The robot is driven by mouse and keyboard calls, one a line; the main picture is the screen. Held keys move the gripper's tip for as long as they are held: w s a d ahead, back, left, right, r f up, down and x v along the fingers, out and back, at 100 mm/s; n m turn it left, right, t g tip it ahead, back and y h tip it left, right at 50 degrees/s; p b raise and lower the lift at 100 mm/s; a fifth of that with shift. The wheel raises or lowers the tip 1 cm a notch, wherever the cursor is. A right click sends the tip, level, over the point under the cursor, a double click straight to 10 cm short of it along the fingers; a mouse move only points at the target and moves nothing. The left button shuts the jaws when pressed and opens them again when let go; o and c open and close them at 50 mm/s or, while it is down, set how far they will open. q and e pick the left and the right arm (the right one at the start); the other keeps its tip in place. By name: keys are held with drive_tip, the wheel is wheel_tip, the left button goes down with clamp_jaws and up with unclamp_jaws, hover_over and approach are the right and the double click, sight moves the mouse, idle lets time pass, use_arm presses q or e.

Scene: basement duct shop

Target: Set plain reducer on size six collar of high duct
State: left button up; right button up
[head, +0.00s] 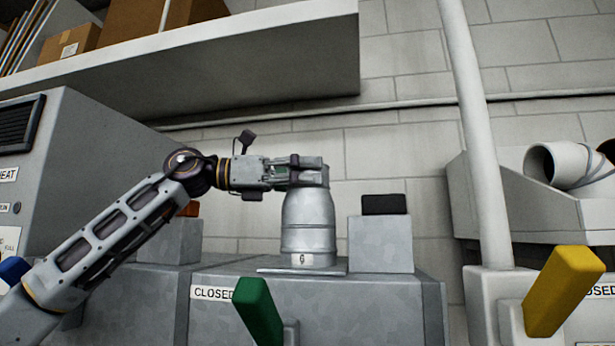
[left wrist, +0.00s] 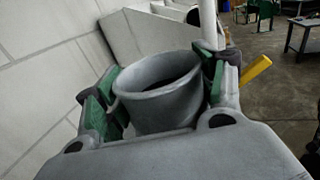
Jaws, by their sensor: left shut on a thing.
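The plain grey reducer (head: 308,210) stands upright over the collar marked 6 (head: 320,261) on top of the high duct (head: 375,312). Its lower edge meets the collar with no gap that I can see; how far it sits over the collar I cannot tell. My left gripper (head: 310,174) is shut on the reducer near its narrow top, coming in level from the left. In the left wrist view the reducer's open round mouth (left wrist: 158,100) lies between the green-padded fingers. My right gripper is in neither view.
Box-shaped grey stubs with an orange cap (head: 189,209) and a black cap (head: 385,204) flank the collar. A green lever (head: 257,310) and a yellow lever (head: 563,290) stand in front. A white pipe (head: 478,130) rises at right. A shelf (head: 230,45) hangs above.

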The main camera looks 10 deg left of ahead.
use_arm(q)
drive_tip(key=shift+f, duration=0.1)
drive_tip(key=o, duration=1.2)
drive_tip(key=shift+a, duration=0.15)
drive_tip(key=shift+v, duration=2.15)
